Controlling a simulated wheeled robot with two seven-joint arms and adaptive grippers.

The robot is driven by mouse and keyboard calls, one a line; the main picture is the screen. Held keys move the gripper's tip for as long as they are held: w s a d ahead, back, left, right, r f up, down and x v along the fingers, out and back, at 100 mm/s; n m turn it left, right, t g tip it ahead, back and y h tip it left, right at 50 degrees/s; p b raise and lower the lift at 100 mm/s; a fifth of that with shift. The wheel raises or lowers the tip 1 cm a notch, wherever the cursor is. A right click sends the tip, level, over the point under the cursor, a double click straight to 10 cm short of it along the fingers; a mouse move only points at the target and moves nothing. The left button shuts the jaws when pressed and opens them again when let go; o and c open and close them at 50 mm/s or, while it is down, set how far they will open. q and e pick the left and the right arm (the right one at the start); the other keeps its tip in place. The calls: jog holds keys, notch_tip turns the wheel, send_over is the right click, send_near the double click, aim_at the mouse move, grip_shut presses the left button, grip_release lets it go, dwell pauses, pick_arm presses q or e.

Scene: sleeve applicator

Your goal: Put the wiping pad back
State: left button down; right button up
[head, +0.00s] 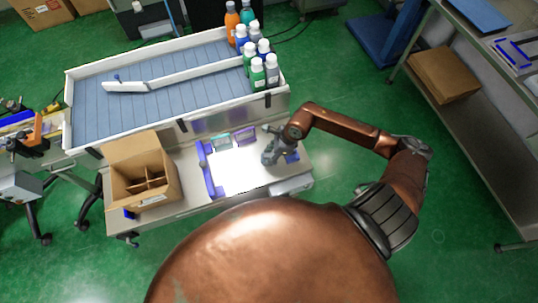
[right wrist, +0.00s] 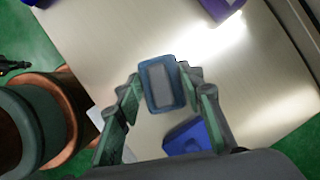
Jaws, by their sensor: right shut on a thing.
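My right gripper (head: 271,152) is over the right part of the steel worktable, with its arm reaching in from the right. In the right wrist view its fingers are closed on the wiping pad (right wrist: 160,83), a small rounded block with a blue rim and a grey face. A blue piece (right wrist: 188,136) lies on the steel top below and to the right of the pad in that view; the gripper hides part of it. In the head view a blue piece (head: 292,157) shows just right of the gripper. The pad cannot be made out in the head view. My left gripper is out of view.
An open cardboard box with dividers (head: 143,176) stands at the worktable's left. A blue bracket (head: 208,172), a green piece (head: 222,141) and a purple piece (head: 245,136) are left of the gripper. Behind is a conveyor (head: 165,97) with several bottles (head: 257,72) at its right end.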

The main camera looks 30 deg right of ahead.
jog(key=shift+f, duration=0.1)
jog(key=o, duration=1.1)
jog(key=shift+r, duration=0.2)
jog(key=p+v, duration=0.1)
jog(key=v, duration=1.1)
